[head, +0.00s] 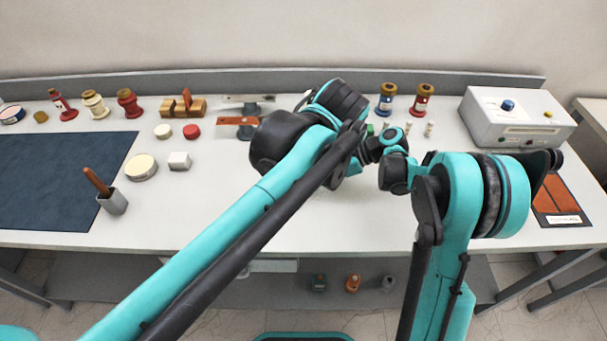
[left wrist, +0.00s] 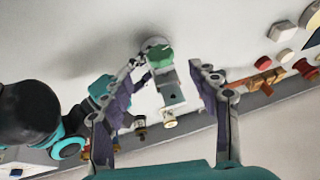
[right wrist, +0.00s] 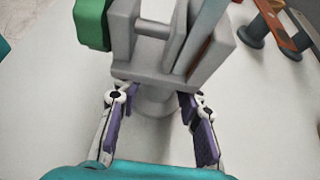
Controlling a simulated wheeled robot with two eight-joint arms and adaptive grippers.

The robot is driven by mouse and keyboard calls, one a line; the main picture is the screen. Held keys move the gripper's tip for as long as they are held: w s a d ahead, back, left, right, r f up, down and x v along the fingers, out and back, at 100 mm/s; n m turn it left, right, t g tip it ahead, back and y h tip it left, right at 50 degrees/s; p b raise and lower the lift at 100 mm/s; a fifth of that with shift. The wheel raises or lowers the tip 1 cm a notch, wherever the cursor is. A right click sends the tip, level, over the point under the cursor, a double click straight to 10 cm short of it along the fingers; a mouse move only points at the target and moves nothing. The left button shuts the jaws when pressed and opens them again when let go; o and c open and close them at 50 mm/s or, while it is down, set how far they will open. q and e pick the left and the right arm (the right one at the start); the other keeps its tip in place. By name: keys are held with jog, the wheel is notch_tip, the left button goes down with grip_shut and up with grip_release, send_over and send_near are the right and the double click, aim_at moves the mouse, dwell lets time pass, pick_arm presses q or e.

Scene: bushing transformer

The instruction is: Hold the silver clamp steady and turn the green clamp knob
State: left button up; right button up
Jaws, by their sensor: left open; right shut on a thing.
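The silver clamp (right wrist: 205,55) fills the top of the right wrist view, with the green clamp knob (right wrist: 92,22) on its left side. My right gripper (right wrist: 154,96) is shut on the clamp's narrower lower stem (right wrist: 155,104). In the left wrist view the green knob (left wrist: 160,57) and the silver clamp (left wrist: 172,94) show between the spread fingers of my left gripper (left wrist: 166,78). It is open and does not visibly touch the knob. In the head view my arms hide most of the clamp; a bit of green (head: 370,128) shows.
Several spools (head: 128,102) and metal-wood parts (head: 236,125) stand at the back. A white instrument box (head: 518,118) is at the right. A dark mat (head: 60,180) and a pen cup (head: 113,203) are at the left. The table's front middle (head: 290,225) is clear.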

pick_arm(q)
jog(key=x, duration=0.9)
